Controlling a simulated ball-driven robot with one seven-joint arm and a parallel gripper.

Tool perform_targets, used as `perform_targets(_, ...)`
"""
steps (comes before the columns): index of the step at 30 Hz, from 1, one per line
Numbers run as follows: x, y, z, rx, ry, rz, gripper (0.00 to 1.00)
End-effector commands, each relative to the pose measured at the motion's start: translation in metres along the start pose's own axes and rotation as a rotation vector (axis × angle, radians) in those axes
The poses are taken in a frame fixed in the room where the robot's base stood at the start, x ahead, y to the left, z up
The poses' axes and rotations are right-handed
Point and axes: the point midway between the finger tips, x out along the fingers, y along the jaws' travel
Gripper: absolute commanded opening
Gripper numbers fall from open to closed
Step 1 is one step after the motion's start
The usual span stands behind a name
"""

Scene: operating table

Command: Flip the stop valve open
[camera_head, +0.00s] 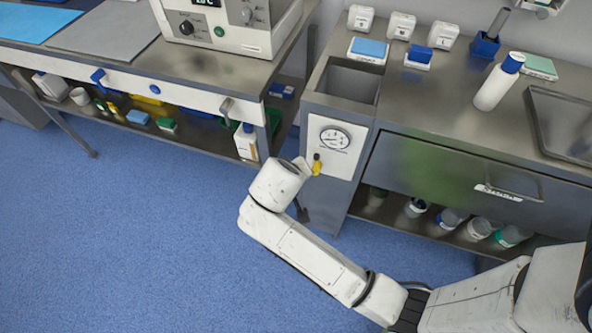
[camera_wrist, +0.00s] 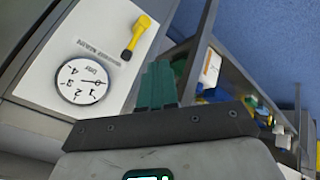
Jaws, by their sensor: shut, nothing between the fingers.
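The stop valve's yellow handle (camera_head: 317,168) is on the white panel (camera_head: 349,158) below the round gauge (camera_head: 335,140) on the cabinet front. In the wrist view the yellow handle (camera_wrist: 139,34) has a dark piece at one end and a wider yellow end at the other. The gauge (camera_wrist: 82,80) and printed lettering show beside it. My gripper (camera_wrist: 157,68) shows green fingers closed together with nothing between them. Its tips appear apart from the handle in the wrist view. In the head view my wrist is just left of the handle, and the fingers are hard to make out.
A steel counter (camera_head: 440,95) with a drawer (camera_head: 445,180) extends to the right. Left is a bench (camera_head: 120,60) with a lower shelf of bottles and boxes. A white bottle (camera_head: 246,143) stands at its near end. The blue floor (camera_head: 130,240) is clear.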

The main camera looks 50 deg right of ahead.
Motion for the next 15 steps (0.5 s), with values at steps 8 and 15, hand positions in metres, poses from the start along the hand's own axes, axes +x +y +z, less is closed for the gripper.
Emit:
perform_targets(8,0.056,0.0,0.0,0.0,-0.002,0.002,0.0)
perform_targets(15,0.076,0.024,0.0,0.002,-0.001,0.0,0.0)
